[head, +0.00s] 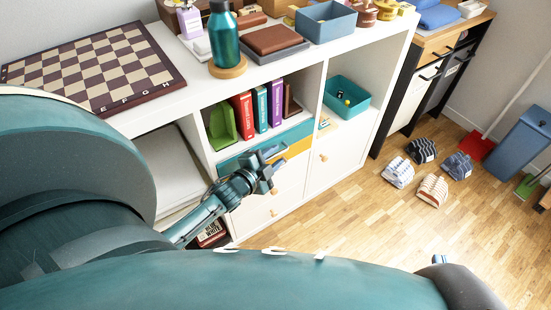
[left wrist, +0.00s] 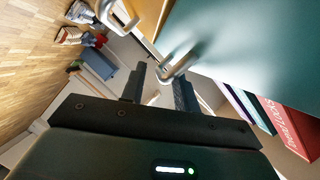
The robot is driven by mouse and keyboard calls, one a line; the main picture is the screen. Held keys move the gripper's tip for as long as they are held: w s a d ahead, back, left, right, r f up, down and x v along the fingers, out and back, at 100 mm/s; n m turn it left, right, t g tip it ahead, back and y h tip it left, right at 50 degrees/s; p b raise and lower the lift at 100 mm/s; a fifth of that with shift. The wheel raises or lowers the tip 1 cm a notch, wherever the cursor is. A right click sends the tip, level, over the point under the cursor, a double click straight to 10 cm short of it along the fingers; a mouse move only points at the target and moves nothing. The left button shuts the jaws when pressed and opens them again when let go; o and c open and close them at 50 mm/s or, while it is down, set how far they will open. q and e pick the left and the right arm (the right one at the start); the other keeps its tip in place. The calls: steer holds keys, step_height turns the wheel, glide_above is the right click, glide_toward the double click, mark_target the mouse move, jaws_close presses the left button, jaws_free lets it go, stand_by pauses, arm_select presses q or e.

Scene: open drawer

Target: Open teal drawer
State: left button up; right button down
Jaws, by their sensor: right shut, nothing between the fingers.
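The teal drawer (head: 236,161) is a wide, shallow front below the book shelf of the white unit. It looks closed or nearly so. My left gripper (head: 268,172) is in front of it, covering part of the front. In the left wrist view the teal front (left wrist: 225,45) fills the upper right. A pale metal bar handle (left wrist: 178,66) stands out from it, its end between the tips of my open left gripper (left wrist: 160,88). Gaps show beside the handle; I cannot tell whether a finger touches it. My right gripper is not in view.
A yellow drawer (head: 298,148) is just below, with another metal handle (left wrist: 112,18) near my gripper. Books (head: 262,108) stand above. A bottle (head: 224,35) and chessboard (head: 95,65) are on top.

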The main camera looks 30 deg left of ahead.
arm_select(q)
steer(key=shift+w+f, duration=0.1)
steer(key=shift+w, duration=0.4)
jaws_close()
stand_by(0.3)
